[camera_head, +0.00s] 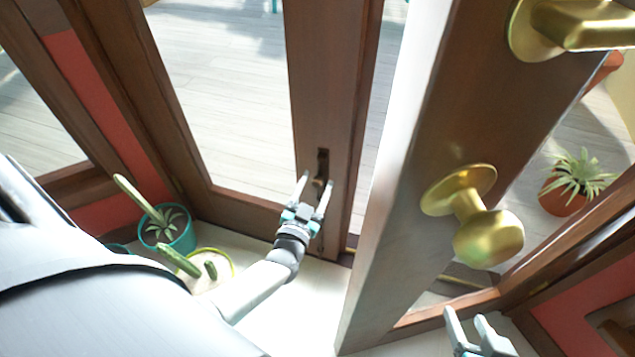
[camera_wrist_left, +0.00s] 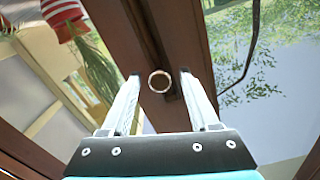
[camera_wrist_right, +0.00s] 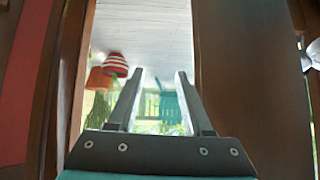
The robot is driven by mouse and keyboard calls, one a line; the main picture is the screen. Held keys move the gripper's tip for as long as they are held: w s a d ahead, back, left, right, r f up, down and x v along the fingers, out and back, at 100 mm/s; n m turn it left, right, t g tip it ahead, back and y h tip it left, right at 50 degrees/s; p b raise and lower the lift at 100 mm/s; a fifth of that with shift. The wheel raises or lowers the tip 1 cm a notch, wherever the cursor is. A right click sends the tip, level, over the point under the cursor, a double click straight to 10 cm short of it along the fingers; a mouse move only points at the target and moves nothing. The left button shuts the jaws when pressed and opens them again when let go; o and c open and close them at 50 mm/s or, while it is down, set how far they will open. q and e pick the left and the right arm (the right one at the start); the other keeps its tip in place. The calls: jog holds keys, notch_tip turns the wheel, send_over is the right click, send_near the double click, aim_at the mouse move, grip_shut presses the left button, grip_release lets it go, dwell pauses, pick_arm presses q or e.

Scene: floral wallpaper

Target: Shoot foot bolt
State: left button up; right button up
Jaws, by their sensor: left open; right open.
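The foot bolt (camera_head: 319,182) sits in a dark slot low on the edge of the left brown door (camera_head: 323,100). In the left wrist view the bolt's round knob (camera_wrist_left: 159,81) shows between the two fingers. My left gripper (camera_head: 317,186) is open, its fingertips on either side of the bolt; I cannot tell whether they touch it. The left gripper also shows in its wrist view (camera_wrist_left: 160,76). My right gripper (camera_head: 464,315) is open and empty at the bottom right, below the brass knob. In the right wrist view the right gripper (camera_wrist_right: 157,76) has nothing between its fingers.
The right door (camera_head: 440,150) stands ajar, with a brass knob (camera_head: 488,235) and a brass lever (camera_head: 585,22) jutting out. A plant in an orange pot (camera_head: 566,195) is behind the glass.

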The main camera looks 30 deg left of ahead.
pick_arm(q)
jog(key=shift+w+a, duration=0.15)
jog(key=shift+w, duration=0.55)
jog(key=shift+c, duration=0.3)
grip_shut()
dwell(0.9)
